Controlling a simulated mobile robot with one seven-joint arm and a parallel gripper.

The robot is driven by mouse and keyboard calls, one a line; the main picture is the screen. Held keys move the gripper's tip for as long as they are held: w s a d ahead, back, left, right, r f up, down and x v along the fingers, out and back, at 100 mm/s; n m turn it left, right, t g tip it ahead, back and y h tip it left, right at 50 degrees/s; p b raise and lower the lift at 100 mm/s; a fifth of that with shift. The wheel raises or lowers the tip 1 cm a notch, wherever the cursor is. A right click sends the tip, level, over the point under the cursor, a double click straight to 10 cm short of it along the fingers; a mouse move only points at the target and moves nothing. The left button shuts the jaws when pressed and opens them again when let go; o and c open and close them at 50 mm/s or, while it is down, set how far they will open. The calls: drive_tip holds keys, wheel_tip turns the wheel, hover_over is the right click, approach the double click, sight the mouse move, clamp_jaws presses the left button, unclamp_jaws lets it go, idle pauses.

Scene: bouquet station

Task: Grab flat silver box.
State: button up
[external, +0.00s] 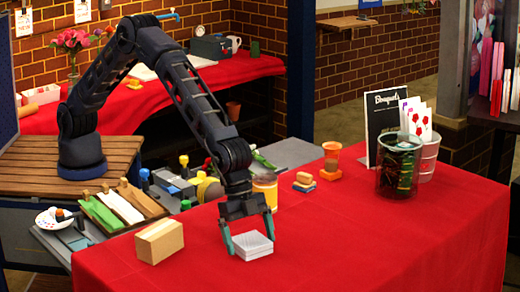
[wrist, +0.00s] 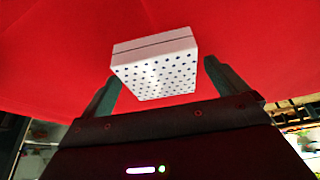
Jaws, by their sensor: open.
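The flat silver box (external: 250,245) looks pale, almost white, and lies on the red tablecloth near the front. In the wrist view the box (wrist: 155,67) shows a face with dark dots and a seam along its side. My gripper (external: 249,242) is open, with one finger on each side of the box. In the wrist view, my gripper's fingers (wrist: 158,83) stand to the left and right of the box, with a gap visible on both sides. I cannot tell how far down the fingers reach.
A tan box (external: 160,242) stands to the left. An orange-lidded jar (external: 265,190) is behind my gripper, with small stacked blocks (external: 304,182) to its right. A dark glass container (external: 398,168) stands farther right. The red tablecloth (external: 370,240) is clear at the front right.

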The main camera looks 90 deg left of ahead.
drive_tip(key=c, duration=1.1)
drive_tip(key=shift+r, duration=0.1)
drive_tip(key=shift+c, duration=0.2)
